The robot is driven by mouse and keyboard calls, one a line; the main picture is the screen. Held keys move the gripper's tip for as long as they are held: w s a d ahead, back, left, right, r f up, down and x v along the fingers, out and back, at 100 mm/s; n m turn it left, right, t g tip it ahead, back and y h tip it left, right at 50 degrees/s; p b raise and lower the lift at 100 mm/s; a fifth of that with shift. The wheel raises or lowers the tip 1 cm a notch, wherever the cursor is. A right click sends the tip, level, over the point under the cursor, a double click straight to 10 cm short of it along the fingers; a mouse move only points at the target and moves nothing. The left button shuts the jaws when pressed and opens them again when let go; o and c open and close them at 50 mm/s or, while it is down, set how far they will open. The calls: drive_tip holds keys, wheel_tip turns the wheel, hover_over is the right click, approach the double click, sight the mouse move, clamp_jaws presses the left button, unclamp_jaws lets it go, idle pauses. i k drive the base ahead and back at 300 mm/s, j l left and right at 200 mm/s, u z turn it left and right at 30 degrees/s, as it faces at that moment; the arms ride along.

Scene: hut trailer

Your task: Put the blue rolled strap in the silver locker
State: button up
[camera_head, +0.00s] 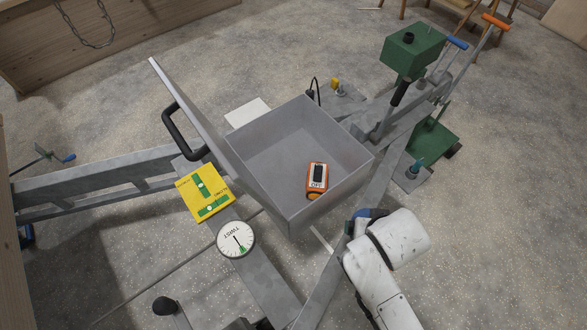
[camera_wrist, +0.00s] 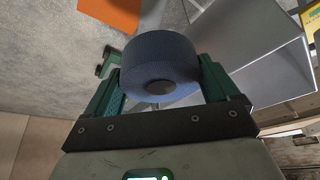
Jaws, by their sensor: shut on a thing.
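The blue rolled strap (camera_wrist: 160,62) is held between the two green fingers of my gripper (camera_wrist: 160,88) in the wrist view. The gripper is shut on its sides. In the head view the gripper end is mostly hidden by my white arm at the lower right, with a bit of blue showing at its tip. The silver locker (camera_head: 258,135) is an open box in the middle of the head view, its lid raised on the left. The gripper is outside it, beyond its lower right corner. A grey metal box shape, probably the locker (camera_wrist: 250,45), shows behind the strap in the wrist view.
An orange device (camera_head: 317,178) lies inside the locker near its front right; the rest of its floor is clear. A yellow level plate (camera_head: 206,190) and a round dial (camera_head: 236,239) are near the lid. A green box (camera_head: 413,50) stands beyond on the frame.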

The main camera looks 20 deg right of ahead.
sight(292, 159)
drive_tip(key=i, duration=0.85)
